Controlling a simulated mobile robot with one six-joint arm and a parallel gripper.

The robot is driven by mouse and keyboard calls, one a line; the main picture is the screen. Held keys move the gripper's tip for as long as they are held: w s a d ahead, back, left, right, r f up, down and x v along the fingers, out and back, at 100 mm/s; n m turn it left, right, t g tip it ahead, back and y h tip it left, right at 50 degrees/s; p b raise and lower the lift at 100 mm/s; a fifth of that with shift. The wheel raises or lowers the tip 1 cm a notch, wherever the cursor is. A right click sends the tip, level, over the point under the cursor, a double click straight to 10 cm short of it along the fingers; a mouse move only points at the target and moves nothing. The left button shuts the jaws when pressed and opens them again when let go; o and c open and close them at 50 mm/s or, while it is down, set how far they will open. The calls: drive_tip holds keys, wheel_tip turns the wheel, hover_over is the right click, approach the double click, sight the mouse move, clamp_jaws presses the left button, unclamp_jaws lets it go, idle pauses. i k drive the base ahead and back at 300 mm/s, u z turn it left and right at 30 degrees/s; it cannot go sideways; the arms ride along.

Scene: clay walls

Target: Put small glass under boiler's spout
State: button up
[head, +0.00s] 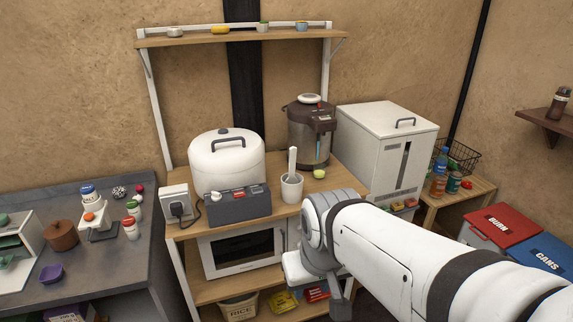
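The boiler (309,135) is a brown and silver electric pot with a dark front, standing upright at the back of the wooden counter. Its spout is too small to make out clearly. A small yellow-green round object (319,174) lies on the counter in front of it. I cannot identify the small glass for certain; a small bluish cup-like item (301,27) stands on the top shelf. My gripper (318,283) hangs at the counter's front right, below counter height in the picture. Its fingers are mostly hidden by my wrist, so its opening and any contents are unclear.
A white rice cooker (227,157), a grey power box (238,205) and a white holder with a paddle (292,189) crowd the counter (262,216). A white cabinet (372,148) stands right of the boiler. A microwave (243,252) sits below.

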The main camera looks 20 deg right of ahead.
sight(319, 171)
drive_tip(key=z, duration=0.35)
drive_tip(key=i, duration=1.35)
drive_tip(key=z, duration=0.3)
